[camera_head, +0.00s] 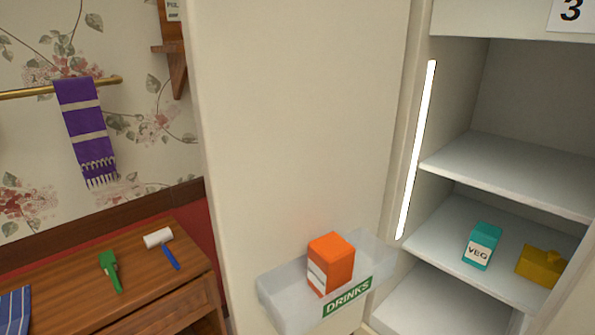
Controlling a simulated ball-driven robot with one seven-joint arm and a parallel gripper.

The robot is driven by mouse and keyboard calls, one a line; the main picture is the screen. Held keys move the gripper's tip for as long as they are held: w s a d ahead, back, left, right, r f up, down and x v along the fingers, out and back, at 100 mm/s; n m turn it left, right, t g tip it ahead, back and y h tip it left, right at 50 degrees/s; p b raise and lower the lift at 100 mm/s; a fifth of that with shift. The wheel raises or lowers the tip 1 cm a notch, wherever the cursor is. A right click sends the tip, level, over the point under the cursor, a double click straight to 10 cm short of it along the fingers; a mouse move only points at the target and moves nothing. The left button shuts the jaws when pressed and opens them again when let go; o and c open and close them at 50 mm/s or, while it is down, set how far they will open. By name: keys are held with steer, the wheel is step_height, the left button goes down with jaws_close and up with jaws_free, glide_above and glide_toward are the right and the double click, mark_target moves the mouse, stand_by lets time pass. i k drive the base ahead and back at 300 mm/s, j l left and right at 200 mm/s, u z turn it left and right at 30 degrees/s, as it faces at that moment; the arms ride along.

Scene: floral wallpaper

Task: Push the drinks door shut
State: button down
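The drinks door (290,120) stands open, a tall cream panel in the middle of the head view. Its inner face shows, with a clear bin (285,300) low on it carrying a green "DRINKS" label (348,296). An orange carton (335,262) stands in the bin. The door's right edge meets the cabinet near a bright vertical light strip (416,150). The cabinet interior (530,90) is exposed to the right. My gripper is not in view.
Cabinet shelves (510,165) hold a teal "VEG" carton (482,246) and a yellow item (541,266). Left of the door, a wooden dresser (150,285) bears a green tool (110,270), a blue-handled roller (162,244) and striped cloth (14,309). A purple scarf (84,125) hangs on a rail.

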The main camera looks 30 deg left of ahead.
mark_target(295, 102)
steer(key=i+j+z, duration=0.1)
steer(key=j+z, duration=0.2)
steer(key=j, duration=1.1)
steer(key=j+z, duration=0.25)
steer(key=j, duration=1.95)
